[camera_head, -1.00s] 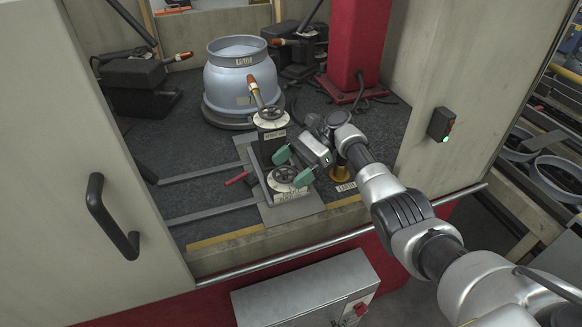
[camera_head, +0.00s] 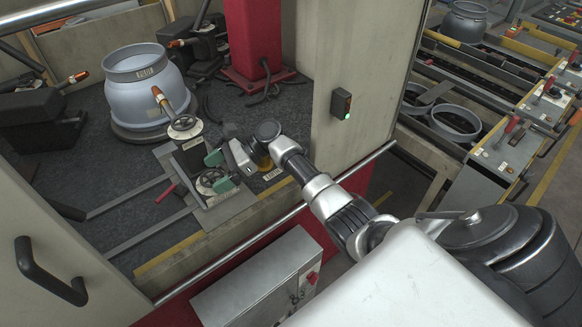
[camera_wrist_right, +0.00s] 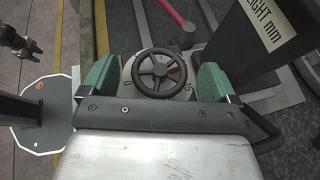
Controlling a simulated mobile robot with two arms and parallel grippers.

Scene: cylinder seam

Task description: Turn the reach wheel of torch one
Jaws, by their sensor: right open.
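The lower hand wheel (camera_head: 211,179) is a small dark spoked wheel on a pale dial, low on the torch stand. In the right wrist view the wheel (camera_wrist_right: 159,73) lies between the two green fingers, with a visible gap on each side. My right gripper (camera_head: 218,172) is open and empty, close above this wheel and partly covering it. A second wheel (camera_head: 183,123) sits higher on the stand, near the orange-tipped torch (camera_head: 160,99). The dark post in the wrist view bears a label (camera_wrist_right: 268,27) ending in "IGHT MM". A dark jaw-like part (camera_wrist_right: 20,40) may be my left gripper.
A blue-grey cylinder (camera_head: 146,84) stands on a turntable behind the stand. A red-handled lever (camera_head: 166,193) lies left of the lower wheel. A red column (camera_head: 251,35) is behind, a side wall (camera_head: 345,70) right, and a rail (camera_head: 245,240) in front.

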